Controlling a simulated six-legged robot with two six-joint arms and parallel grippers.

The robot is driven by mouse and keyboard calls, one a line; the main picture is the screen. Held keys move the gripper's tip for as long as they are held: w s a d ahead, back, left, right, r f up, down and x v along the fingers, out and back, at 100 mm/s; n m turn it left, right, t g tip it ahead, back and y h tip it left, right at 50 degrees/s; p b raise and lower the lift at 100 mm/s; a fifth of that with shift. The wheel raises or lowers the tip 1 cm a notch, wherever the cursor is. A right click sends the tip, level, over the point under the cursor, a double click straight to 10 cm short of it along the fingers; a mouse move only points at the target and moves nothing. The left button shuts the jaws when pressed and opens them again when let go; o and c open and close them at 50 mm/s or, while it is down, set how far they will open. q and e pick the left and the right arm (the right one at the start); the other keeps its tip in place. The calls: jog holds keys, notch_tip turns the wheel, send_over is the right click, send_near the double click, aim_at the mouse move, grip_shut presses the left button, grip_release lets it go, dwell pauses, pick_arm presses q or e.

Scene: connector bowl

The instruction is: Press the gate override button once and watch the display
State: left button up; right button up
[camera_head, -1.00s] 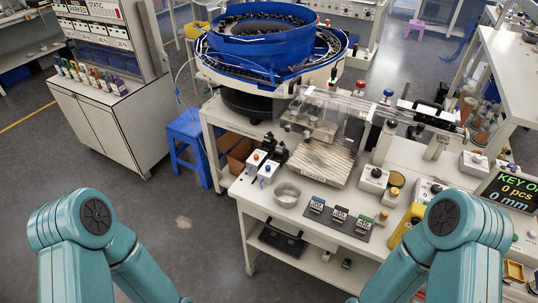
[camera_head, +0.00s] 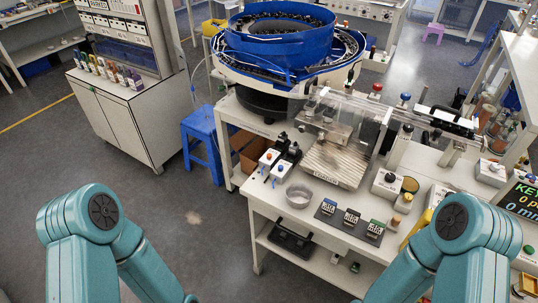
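A black display (camera_head: 522,198) with yellow, green and pale text stands at the right edge of the view. It is cut off there; "KEY O" and zeros are readable. Several small control boxes are on the white bench. Two white boxes with an orange button (camera_head: 269,156) and a blue button (camera_head: 281,168) sit at its left. A box with a dark knob (camera_head: 389,180) stands right of the ramp. Another box (camera_head: 491,171) is farther right. I cannot tell which is the gate override button. My teal arms show at the bottom, but both grippers are out of view.
A blue bowl feeder (camera_head: 277,40) stands behind the bench (camera_head: 262,206). A blue stool (camera_head: 203,140) and a cabinet (camera_head: 125,115) are left. The floor between is clear.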

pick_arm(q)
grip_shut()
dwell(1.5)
